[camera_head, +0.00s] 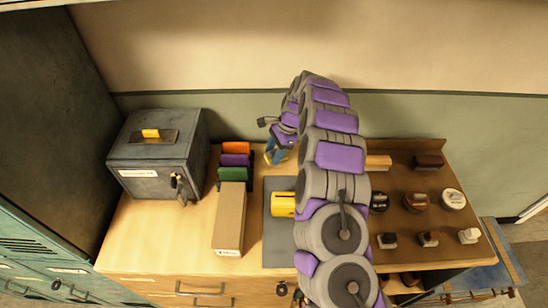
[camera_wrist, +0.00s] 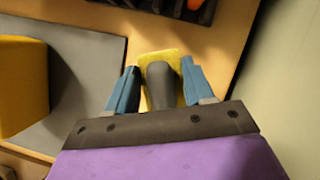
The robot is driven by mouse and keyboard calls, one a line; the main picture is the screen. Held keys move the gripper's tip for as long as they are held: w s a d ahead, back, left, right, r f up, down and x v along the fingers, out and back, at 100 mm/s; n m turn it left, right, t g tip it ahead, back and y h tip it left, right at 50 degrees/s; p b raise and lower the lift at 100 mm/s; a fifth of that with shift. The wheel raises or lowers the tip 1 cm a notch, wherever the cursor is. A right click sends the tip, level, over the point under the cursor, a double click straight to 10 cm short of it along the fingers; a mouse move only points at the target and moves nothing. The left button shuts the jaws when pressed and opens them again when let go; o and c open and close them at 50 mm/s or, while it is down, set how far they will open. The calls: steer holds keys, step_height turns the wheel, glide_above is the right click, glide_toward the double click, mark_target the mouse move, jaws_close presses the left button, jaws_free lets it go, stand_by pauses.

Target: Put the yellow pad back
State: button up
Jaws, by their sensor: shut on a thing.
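In the wrist view, a yellow pad (camera_wrist: 164,54) with a dark grey grip (camera_wrist: 161,84) is between the blue fingers of my gripper (camera_wrist: 152,88). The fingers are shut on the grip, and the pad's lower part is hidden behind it. Its height above the table cannot be told. In the head view, my gripper (camera_head: 277,153) is over the back of the table, just right of a row of orange (camera_head: 235,149), purple (camera_head: 235,160) and green (camera_head: 233,174) pieces.
A yellow block (camera_head: 283,204) sits on a grey mat (camera_head: 277,248); it looms left in the wrist view (camera_wrist: 20,85). A long cardboard box (camera_head: 230,218) and dark metal safe (camera_head: 160,155) stand left. A brown tray (camera_head: 405,255) with several stamps is right. The wall is close behind.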

step_height(320, 180, down, 3)
steer(key=shift+r+b, duration=0.15)
steer(key=shift+b, duration=0.15)
steer(key=shift+a+r, duration=0.1)
steer(key=o, duration=0.9)
steer(key=shift+o, duration=0.2)
